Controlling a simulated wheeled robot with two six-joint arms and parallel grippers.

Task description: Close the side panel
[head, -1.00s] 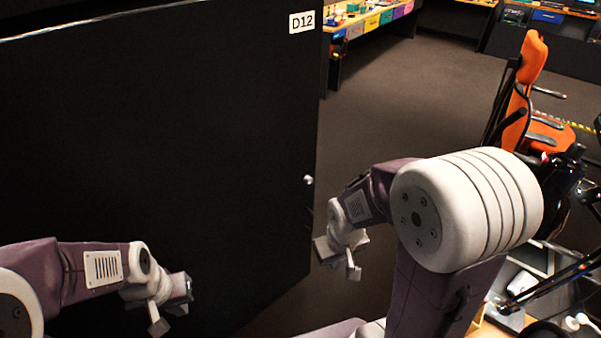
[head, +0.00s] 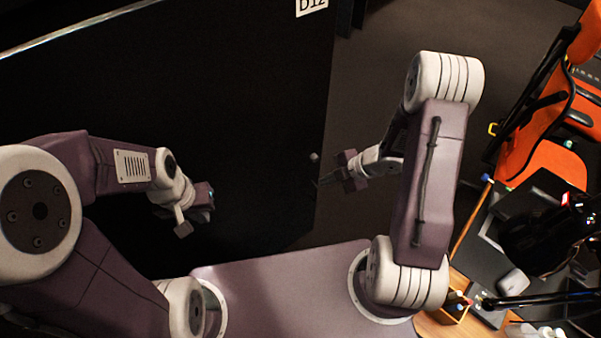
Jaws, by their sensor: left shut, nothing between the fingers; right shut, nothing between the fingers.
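The side panel (head: 240,80) is a large dark upright panel that fills the left and middle of the head view. It has a light top edge, a white D12 label (head: 311,6) at its upper right, and a small round knob (head: 314,157) near its right edge. My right gripper (head: 335,178) is shut and empty, just right of the panel's right edge, close to the knob; I cannot tell whether it touches the panel. My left gripper (head: 195,218) is shut and empty in front of the panel's lower middle.
An orange chair (head: 545,160) stands at the right. Beside it is a wooden desk (head: 440,327) with a pen holder (head: 455,307), a mouse (head: 513,282) and dark equipment. Dark carpet (head: 410,30) lies open beyond the panel's right edge.

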